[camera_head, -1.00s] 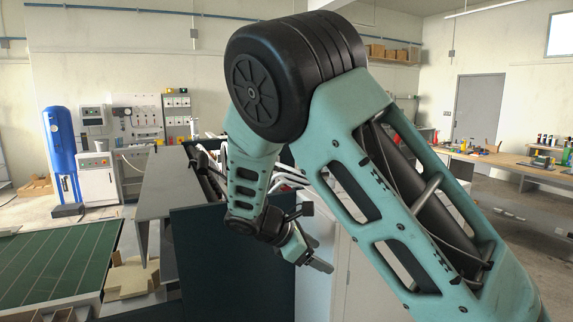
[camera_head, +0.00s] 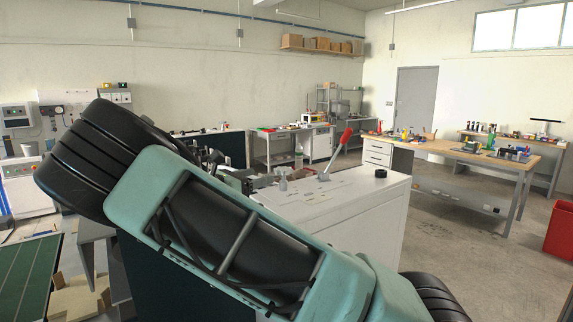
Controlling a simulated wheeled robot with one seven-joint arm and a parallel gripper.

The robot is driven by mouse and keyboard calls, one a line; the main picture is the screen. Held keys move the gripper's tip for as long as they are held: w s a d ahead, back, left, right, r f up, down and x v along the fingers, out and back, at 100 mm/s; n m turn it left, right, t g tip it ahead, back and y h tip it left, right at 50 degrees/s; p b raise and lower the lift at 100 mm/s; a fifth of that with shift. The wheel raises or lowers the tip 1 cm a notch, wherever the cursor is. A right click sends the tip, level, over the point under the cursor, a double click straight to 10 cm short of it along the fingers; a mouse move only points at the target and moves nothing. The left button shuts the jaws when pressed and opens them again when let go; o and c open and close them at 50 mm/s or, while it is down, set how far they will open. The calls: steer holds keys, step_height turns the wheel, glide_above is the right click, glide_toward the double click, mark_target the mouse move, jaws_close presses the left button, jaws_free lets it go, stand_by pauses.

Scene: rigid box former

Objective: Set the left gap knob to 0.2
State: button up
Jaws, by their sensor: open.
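A white machine cabinet (camera_head: 375,215) stands beyond my arm, with a pale top panel. A lever with a red handle (camera_head: 346,137) rises tilted from this top. A small black round piece (camera_head: 381,173) sits near its right end. A small grey fitting (camera_head: 283,185) stands to the left of the lever. I cannot tell which part is the left gap knob, and no scale can be read. My teal and black arm covers the lower left and hides part of the machine. My gripper does not show now.
A wooden workbench (camera_head: 450,150) with tools stands at the right, and a red bin (camera_head: 560,229) is at the right edge. A green ruled table (camera_head: 28,280) is at the lower left. Grey floor (camera_head: 455,245) is open right of the cabinet.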

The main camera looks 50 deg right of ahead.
mark_target(285, 168)
steer(key=d+p, duration=0.1)
steer(key=d, duration=0.2)
steer(key=s+d+p, duration=0.1)
steer(key=d+p, duration=0.1)
steer(key=d, duration=0.2)
steer(key=d+p, duration=0.1)
steer(key=d, duration=0.3)
steer(key=shift+s+d+r, duration=0.1)
steer(key=shift+s, duration=0.15)
steer(key=shift+d+p, duration=0.35)
steer(key=shift+d, duration=0.25)
steer(key=c, duration=1)
